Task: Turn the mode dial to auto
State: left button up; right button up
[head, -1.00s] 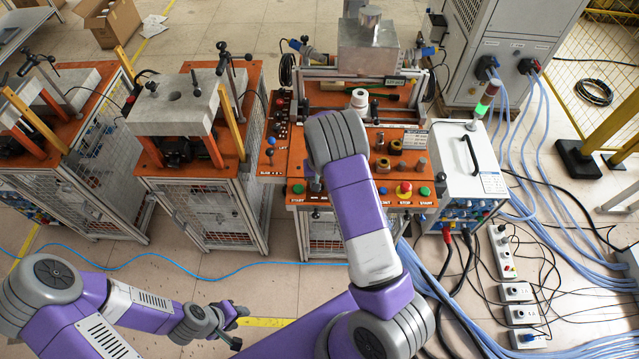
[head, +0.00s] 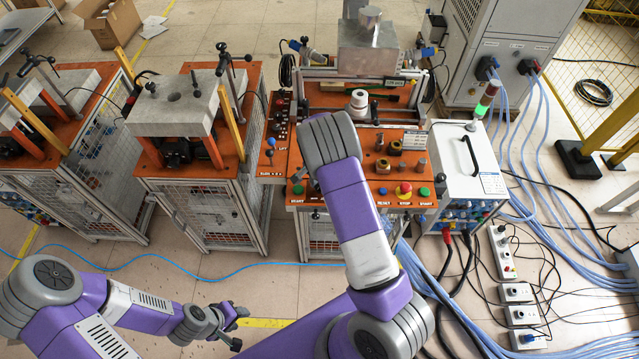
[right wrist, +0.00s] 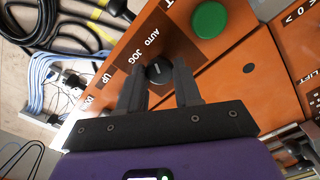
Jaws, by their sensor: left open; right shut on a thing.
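The mode dial (right wrist: 159,72) is a small black knob on the orange panel, beside the printed words AUTO and JOG, in the right wrist view. My right gripper (right wrist: 158,86) has its two dark fingers on either side of the dial and is shut on it. Which way the dial points is too small to tell. My left gripper (head: 238,327) is open and empty, low over the floor, away from the machine.
A green button (right wrist: 209,20) sits close to the dial. The orange bench (head: 440,178) carries several buttons and brass parts. A white box (head: 480,160) with cables stands to its right. A blue cable (head: 130,262) crosses the floor at left.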

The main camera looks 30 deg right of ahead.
dwell(0.4)
jog(key=o, duration=1)
jog(key=shift+o, duration=0.2)
notch_tip(320, 180, up, 8)
jog(key=shift+f, duration=0.15)
jog(key=shift+f, duration=0.1)
